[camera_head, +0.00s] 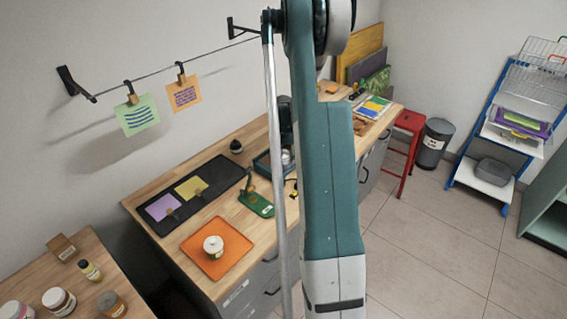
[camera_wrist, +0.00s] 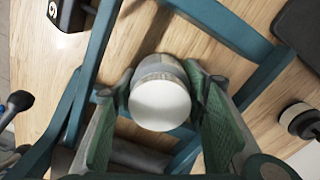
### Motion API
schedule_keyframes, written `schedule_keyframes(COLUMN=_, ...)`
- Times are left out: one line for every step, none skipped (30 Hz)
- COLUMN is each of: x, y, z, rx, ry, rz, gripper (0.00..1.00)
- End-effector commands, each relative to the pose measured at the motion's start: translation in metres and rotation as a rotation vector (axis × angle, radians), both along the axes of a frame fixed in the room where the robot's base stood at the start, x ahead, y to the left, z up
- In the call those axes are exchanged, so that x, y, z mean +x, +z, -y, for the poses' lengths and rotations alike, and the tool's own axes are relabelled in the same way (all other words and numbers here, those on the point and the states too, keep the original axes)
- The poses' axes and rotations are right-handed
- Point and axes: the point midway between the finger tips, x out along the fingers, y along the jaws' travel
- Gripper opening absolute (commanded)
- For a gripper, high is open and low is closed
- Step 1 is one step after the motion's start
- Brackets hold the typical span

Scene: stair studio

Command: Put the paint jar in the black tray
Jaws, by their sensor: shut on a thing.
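The paint jar (camera_wrist: 160,105) has a round white lid and a pale body. In the wrist view it sits between the two green-padded fingers of my gripper (camera_wrist: 158,84), which are shut on it from both sides. In the head view my arm hides most of the gripper, and a small whitish patch (camera_head: 287,157) beside the arm may be the jar. The long black tray (camera_head: 215,178) lies on the wooden bench, with a purple and a yellow sheet on it. A dark rounded corner (camera_wrist: 300,32) at the wrist view's upper right seems to be this tray.
A small dark pot (camera_head: 236,146) stands near the black tray. Several jars stand on the lower-left table (camera_head: 80,240). A red stool (camera_head: 405,135) stands right.

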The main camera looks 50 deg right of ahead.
Motion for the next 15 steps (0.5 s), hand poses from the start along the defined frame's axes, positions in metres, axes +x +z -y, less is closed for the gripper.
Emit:
schedule_keyframes(x=0.0, y=-0.0012, z=0.0, rx=0.0, ry=0.0, rz=0.0, gripper=0.26)
schedule_keyframes(x=0.0, y=-0.002, z=0.0, rx=0.0, ry=0.0, rz=0.0, gripper=0.26)
schedule_keyframes(x=0.0, y=-0.003, z=0.0, rx=0.0, ry=0.0, rz=0.0, gripper=0.26)
schedule_keyframes(x=0.0, y=-0.0037, z=0.0, rx=0.0, ry=0.0, rz=0.0, gripper=0.26)
schedule_keyframes(x=0.0, y=-0.0034, z=0.0, rx=0.0, ry=0.0, rz=0.0, gripper=0.46)
schedule_keyframes(x=0.0, y=-0.003, z=0.0, rx=0.0, ry=0.0, rz=0.0, gripper=0.51)
schedule_keyframes(x=0.0, y=-0.0029, z=0.0, rx=0.0, ry=0.0, rz=0.0, gripper=0.55)
schedule_keyframes(x=0.0, y=-0.0028, z=0.0, rx=0.0, ry=0.0, rz=0.0, gripper=0.58)
schedule_keyframes(x=0.0, y=-0.0028, z=0.0, rx=0.0, ry=0.0, rz=0.0, gripper=0.58)
schedule_keyframes(x=0.0, y=-0.0027, z=0.0, rx=0.0, ry=0.0, rz=0.0, gripper=0.58)
schedule_keyframes(x=0.0, y=-0.0027, z=0.0, rx=0.0, ry=0.0, rz=0.0, gripper=0.58)
schedule_keyframes(x=0.0, y=-0.0027, z=0.0, rx=0.0, ry=0.0, rz=0.0, gripper=0.58)
schedule_keyframes(x=0.0, y=-0.0027, z=0.0, rx=0.0, ry=0.0, rz=0.0, gripper=0.58)
schedule_keyframes(x=0.0, y=-0.0027, z=0.0, rx=0.0, ry=0.0, rz=0.0, gripper=0.58)
schedule_keyframes(x=0.0, y=-0.0027, z=0.0, rx=0.0, ry=0.0, rz=0.0, gripper=0.58)
